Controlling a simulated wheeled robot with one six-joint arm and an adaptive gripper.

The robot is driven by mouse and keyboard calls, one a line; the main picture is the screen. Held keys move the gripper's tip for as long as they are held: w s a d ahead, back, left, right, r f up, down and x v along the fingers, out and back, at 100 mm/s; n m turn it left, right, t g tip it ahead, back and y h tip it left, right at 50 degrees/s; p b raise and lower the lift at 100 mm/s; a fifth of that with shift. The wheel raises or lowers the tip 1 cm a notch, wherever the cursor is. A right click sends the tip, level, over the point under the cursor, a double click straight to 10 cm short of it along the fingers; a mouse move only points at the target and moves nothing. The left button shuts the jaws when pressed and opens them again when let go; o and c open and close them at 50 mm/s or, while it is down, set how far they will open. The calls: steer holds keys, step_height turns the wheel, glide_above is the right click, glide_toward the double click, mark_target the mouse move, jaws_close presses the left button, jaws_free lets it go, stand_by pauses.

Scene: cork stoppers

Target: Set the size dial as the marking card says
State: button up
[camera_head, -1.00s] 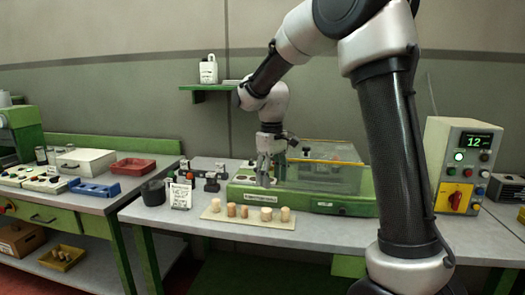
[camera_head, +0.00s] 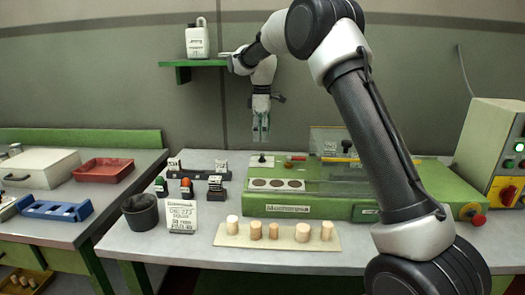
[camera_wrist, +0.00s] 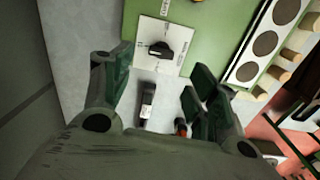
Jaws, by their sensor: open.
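The size dial (camera_head: 262,160) sits at the back left of the green machine (camera_head: 350,205). In the wrist view it is a black knob (camera_wrist: 160,49) on a white plate with small marks, lying roughly crosswise. The marks are too small to read.
Several corks (camera_head: 302,232) stand on a pale board (camera_head: 278,240) in front of the machine. A dark cup (camera_head: 143,214), stamps (camera_head: 186,188) and a small rack lie at left. A control box (camera_head: 490,150) stands at right. A shelf (camera_head: 181,66) holds a white jug (camera_head: 197,40).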

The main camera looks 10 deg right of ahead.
mark_target(262, 155)
steer(key=shift+f+n, duration=0.25)
steer(key=shift+n, duration=0.05)
step_height(262, 155, down, 8)
steer(key=shift+r, duration=0.25)
steer(key=shift+c, duration=0.2)
steer(key=c, duration=1)
